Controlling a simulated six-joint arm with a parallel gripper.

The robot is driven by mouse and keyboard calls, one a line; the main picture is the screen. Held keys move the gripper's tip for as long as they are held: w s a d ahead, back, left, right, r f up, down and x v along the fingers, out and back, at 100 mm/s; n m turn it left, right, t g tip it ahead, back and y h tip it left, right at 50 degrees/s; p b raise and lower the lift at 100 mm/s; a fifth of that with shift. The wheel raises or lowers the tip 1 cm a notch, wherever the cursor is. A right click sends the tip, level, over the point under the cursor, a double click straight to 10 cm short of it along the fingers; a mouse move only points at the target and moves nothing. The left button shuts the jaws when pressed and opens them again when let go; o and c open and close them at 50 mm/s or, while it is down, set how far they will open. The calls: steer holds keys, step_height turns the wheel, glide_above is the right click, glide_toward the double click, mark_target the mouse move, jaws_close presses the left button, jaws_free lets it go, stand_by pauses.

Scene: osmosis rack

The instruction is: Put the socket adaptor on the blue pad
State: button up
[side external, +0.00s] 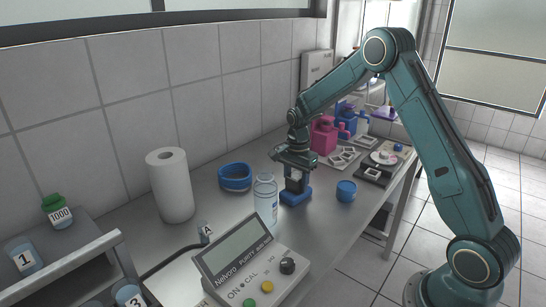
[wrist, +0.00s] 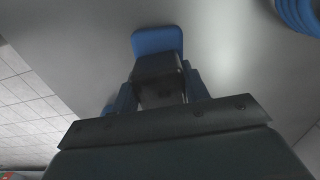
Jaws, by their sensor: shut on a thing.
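My gripper (side external: 294,174) points down over the blue pad (side external: 296,197) on the grey bench. It is shut on the socket adaptor (side external: 292,184), a dark block with a pale patch on its side. In the side view the adaptor is upright at the pad, and I cannot tell whether its base touches it. In the wrist view the dark adaptor (wrist: 158,68) sits between the blue fingers of my gripper (wrist: 160,88). The blue pad (wrist: 157,40) shows beyond it, its nearer part hidden by the adaptor and the gripper.
A clear bottle (side external: 266,198) stands close left of the pad, and a blue cup (side external: 346,191) to its right. A blue ring (side external: 235,177) and paper roll (side external: 171,185) stand farther left. The meter (side external: 251,268) is in front. Pink jugs (side external: 325,136) stand behind.

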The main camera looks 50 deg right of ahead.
mark_target(297, 176)
steer(key=o, duration=1)
step_height(297, 176, up, 12)
steer(key=shift+f, duration=0.15)
steer(key=shift+r, duration=0.25)
stand_by(0.3)
